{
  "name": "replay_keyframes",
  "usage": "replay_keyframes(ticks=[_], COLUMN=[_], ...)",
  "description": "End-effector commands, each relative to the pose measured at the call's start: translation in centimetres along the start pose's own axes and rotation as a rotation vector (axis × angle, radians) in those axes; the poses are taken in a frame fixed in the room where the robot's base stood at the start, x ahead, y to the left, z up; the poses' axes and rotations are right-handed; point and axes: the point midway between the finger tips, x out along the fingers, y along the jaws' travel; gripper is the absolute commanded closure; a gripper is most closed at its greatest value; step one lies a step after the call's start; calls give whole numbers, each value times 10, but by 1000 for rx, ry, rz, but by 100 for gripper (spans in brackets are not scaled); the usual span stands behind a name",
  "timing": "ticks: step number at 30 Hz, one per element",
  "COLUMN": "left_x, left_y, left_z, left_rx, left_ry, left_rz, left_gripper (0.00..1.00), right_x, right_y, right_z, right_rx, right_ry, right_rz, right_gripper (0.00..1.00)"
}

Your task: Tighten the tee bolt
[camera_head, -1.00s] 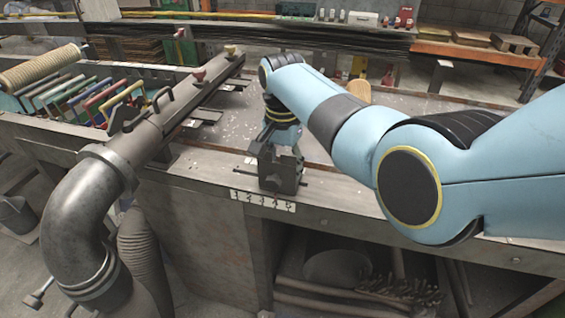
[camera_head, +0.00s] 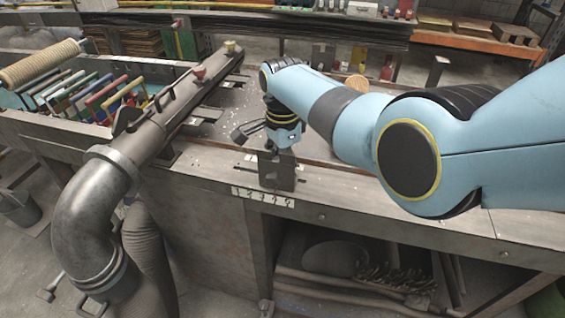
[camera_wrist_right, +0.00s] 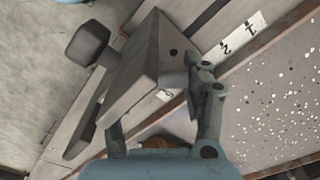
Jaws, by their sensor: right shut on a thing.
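A grey metal block-like piece (camera_head: 278,172) stands at the front edge of the bench, under my right gripper (camera_head: 279,148). In the right wrist view the block (camera_wrist_right: 138,75) has a flat face with a small dark hole, and a dark square-headed stem (camera_wrist_right: 88,45) sticks out beside it. I cannot tell whether this stem is the tee bolt. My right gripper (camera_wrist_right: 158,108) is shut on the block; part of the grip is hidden. A dark arm-like piece (camera_head: 247,131) shows left of the gripper in the head view. My left gripper is not in view.
A long grey pipe (camera_head: 150,135) with an elbow lies at the left. A rack of coloured clamps (camera_head: 85,98) stands behind it. White number labels (camera_head: 262,196) mark the bench front. The bench top (camera_head: 340,178) right of the block is mostly clear.

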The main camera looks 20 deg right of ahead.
Motion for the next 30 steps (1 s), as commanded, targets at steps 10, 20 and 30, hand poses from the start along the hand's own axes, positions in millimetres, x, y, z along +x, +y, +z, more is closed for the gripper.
replay_keyframes(ticks=[10,20,30], left_x=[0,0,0], left_y=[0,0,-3], left_z=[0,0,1], left_rx=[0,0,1], left_ry=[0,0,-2], left_rz=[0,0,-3], left_gripper=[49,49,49], right_x=[-1,0,-2], right_y=[-1,0,0], right_z=[-1,-1,0], right_rx=[11,10,10], right_ry=[2,1,0], right_rz=[-2,-1,0], right_gripper=[84,27,27])
